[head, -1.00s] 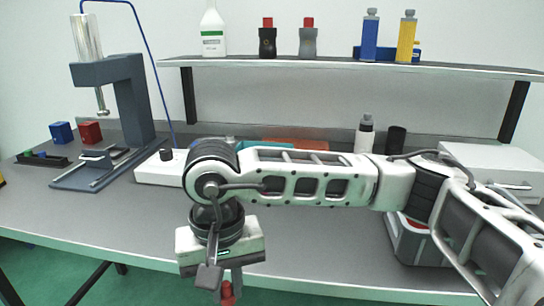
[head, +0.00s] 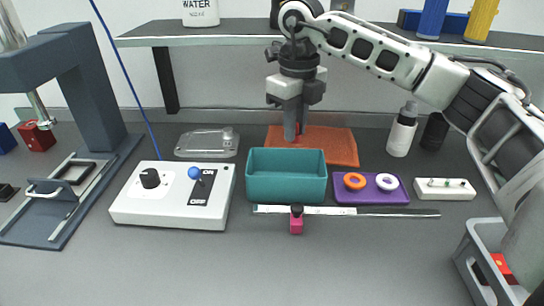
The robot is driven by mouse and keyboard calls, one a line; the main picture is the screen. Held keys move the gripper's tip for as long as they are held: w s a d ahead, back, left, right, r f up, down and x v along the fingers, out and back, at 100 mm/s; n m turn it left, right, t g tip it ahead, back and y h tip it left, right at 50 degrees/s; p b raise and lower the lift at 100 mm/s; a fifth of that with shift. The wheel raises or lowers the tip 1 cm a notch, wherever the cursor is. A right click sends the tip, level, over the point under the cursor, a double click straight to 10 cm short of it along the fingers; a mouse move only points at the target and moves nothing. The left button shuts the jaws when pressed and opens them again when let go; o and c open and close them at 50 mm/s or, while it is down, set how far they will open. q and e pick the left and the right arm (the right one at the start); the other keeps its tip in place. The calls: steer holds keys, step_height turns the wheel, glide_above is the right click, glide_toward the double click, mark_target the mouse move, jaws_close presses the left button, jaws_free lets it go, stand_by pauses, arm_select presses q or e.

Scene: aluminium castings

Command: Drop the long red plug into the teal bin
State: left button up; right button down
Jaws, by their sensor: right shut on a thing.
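The teal bin (head: 287,187) stands upright in the middle of the table. My right gripper (head: 293,136) points down behind the bin's back rim in the picture, over the orange-brown cloth. It is shut on a red thing (head: 298,139), of which only a small bit shows between the fingers; I take it to be the long red plug. The bin's back rim is just below it in the picture, and I cannot tell whether its lower end is over the bin. My left gripper is not in view.
A white control box (head: 175,212) stands left of the bin, and a purple tray (head: 370,197) with two rings stands right. A grey crate (head: 470,262) is at right. The front table is clear.

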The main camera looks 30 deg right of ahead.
steer(key=shift+w+d+r+m, duration=0.1)
steer(key=shift+w+d+m, duration=0.1)
steer(key=shift+m, duration=0.1)
steer(key=shift+b, duration=0.3)
steer(key=shift+s+d+f+b, duration=0.1)
steer(key=shift+f+b, duration=0.25)
steer(key=shift+f, duration=0.2)
steer(key=shift+s+d+f+b, duration=0.1)
steer(key=shift+f+b, duration=0.25)
steer(key=shift+f, duration=0.15)
steer(key=f+b, duration=0.2)
steer(key=f, duration=0.1)
steer(key=shift+a, duration=0.2)
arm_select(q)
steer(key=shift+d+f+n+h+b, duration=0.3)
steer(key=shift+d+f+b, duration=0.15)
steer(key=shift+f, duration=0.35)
arm_select(e)
steer(key=shift+f, duration=0.35)
steer(key=c, duration=1.3)
jaws_free()
steer(key=shift+o, duration=0.2)
steer(key=shift+r, duration=0.1)
